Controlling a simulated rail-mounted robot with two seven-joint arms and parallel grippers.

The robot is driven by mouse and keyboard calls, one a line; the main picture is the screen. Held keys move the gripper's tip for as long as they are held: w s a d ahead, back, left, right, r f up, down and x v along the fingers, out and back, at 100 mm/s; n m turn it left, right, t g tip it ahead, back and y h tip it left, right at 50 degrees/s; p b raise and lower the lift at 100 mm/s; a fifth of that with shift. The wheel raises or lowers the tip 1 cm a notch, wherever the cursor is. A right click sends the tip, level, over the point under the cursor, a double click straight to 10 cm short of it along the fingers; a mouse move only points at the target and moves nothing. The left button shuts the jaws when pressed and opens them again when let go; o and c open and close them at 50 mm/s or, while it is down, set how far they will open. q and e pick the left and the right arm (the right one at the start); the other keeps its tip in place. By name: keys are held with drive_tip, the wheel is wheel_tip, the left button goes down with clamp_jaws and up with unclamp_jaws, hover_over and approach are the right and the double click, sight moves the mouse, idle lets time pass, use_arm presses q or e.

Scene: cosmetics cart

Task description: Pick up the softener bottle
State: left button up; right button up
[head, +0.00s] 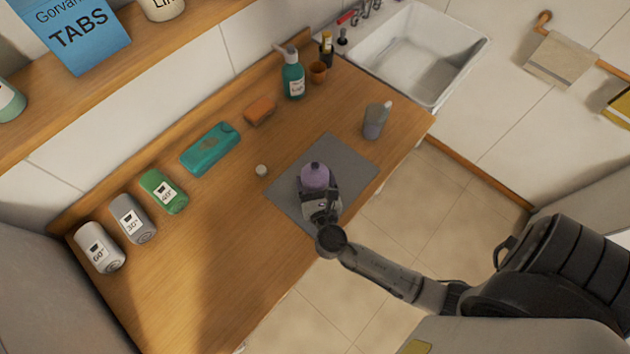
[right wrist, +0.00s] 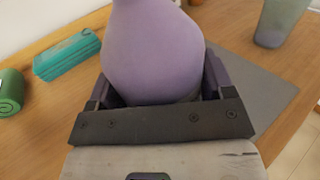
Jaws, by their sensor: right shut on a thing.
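The softener bottle, a purple rounded bottle (head: 315,175), is over the grey mat (head: 352,158) on the wooden counter. In the right wrist view the purple bottle (right wrist: 155,50) fills the top middle, between the two fingers. My right gripper (head: 318,196) is shut on it from the front side of the counter. The bottle's lower part is hidden by the gripper, and I cannot tell whether its base touches the mat. My left gripper is not in view.
A grey cup-like container (head: 375,122) stands right of the mat. A small white cap (head: 262,170) lies left of it. A teal pack (head: 210,148), an orange sponge (head: 260,110), a teal pump bottle (head: 293,78) and labelled bottles (head: 163,192) line the back. The front left counter is clear.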

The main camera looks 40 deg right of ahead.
drive_tip(key=shift+c, duration=0.7)
drive_tip(key=shift+r, duration=0.2)
